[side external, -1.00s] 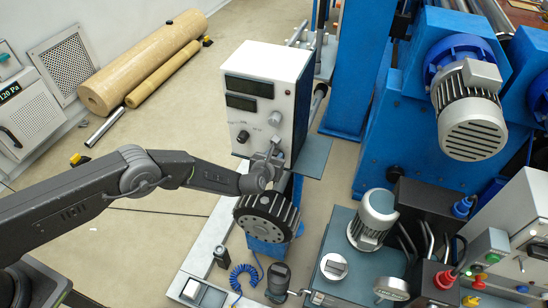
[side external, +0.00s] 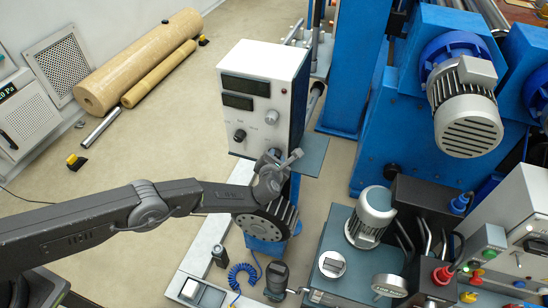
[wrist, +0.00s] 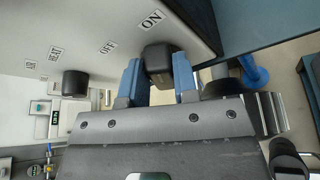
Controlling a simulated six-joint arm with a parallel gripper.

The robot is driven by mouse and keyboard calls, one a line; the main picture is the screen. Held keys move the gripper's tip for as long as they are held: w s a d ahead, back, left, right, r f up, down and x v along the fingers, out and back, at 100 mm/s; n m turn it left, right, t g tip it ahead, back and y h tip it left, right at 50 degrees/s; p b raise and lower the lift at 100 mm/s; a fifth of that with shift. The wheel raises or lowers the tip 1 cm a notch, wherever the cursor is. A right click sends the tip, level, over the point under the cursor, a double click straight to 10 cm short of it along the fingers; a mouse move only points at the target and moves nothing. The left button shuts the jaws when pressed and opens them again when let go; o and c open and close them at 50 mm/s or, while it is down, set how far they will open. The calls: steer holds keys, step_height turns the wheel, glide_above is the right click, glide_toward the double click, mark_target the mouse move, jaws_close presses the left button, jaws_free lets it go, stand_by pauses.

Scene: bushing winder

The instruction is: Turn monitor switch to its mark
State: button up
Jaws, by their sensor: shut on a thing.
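The monitor (side external: 264,60) is a pale upright box with two dark displays and several knobs on its front. My gripper (side external: 279,160) is at the lower right of that front and hides the switch there. In the wrist view the monitor switch (wrist: 157,57) is a dark, rounded block between the blue fingertips of my gripper (wrist: 159,74), which is shut on it. An ON label (wrist: 152,20) lies just beyond the switch, with an OFF label (wrist: 107,47) to its left. I cannot make out a pointer on the switch.
A black ribbed wheel (side external: 265,223) is close below my wrist. A blue machine (side external: 385,130) stands at the right.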

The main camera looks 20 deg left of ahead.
steer(key=shift+d+m, duration=0.1)
steer(key=shift+m, duration=0.3)
stand_by(0.4)
steer(key=o, duration=0.9)
steer(key=shift+s, duration=0.1)
steer(key=shift+v, duration=3.65)
steer(key=shift+f, duration=0.1)
